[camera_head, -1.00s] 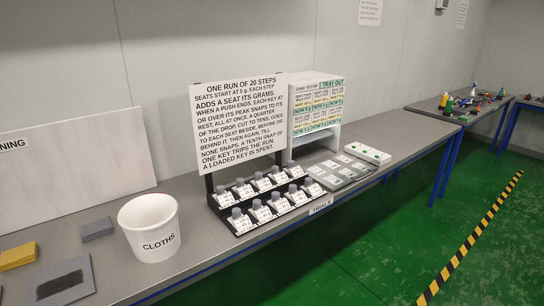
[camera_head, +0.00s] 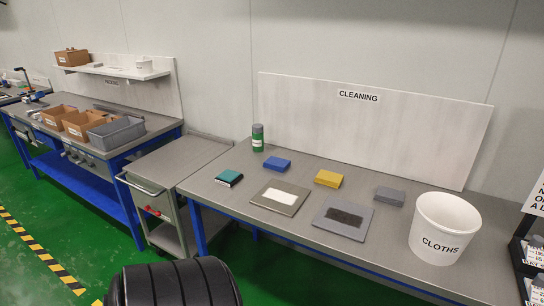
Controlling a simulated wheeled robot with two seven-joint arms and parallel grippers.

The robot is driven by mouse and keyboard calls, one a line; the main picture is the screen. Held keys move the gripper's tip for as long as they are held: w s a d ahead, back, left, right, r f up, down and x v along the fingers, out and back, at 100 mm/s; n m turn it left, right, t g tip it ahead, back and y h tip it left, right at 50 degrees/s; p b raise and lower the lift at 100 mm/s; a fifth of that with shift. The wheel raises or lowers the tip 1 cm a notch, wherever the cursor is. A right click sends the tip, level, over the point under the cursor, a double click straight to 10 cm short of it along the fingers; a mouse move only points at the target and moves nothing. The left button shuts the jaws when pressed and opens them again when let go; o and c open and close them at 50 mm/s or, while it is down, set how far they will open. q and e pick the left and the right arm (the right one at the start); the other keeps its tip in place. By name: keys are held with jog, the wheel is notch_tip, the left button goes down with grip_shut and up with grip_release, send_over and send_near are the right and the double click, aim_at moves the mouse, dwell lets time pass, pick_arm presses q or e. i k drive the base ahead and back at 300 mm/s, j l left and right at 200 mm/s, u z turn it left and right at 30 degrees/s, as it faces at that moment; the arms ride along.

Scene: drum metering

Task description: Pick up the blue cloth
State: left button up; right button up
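The blue cloth (camera_head: 277,164) is a small folded blue block lying on the grey cleaning bench (camera_head: 385,262), toward the back left of its top. It is left of a folded yellow cloth (camera_head: 328,179) and just in front of a green bottle (camera_head: 258,138). A folded grey cloth (camera_head: 389,196) lies farther right. A teal and black block (camera_head: 229,178) lies to its front left. Neither of my grippers is in view.
A white bucket marked CLOTHS (camera_head: 444,229) stands at the bench's right. Two flat plates, one with a white patch (camera_head: 279,197) and one with a dark patch (camera_head: 343,220), lie in front. A grey cart (camera_head: 178,161) stands left. A black ribbed shape fills the bottom edge; I cannot tell what it is.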

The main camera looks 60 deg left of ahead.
aim_at(277, 164)
jog(key=u, duration=2)
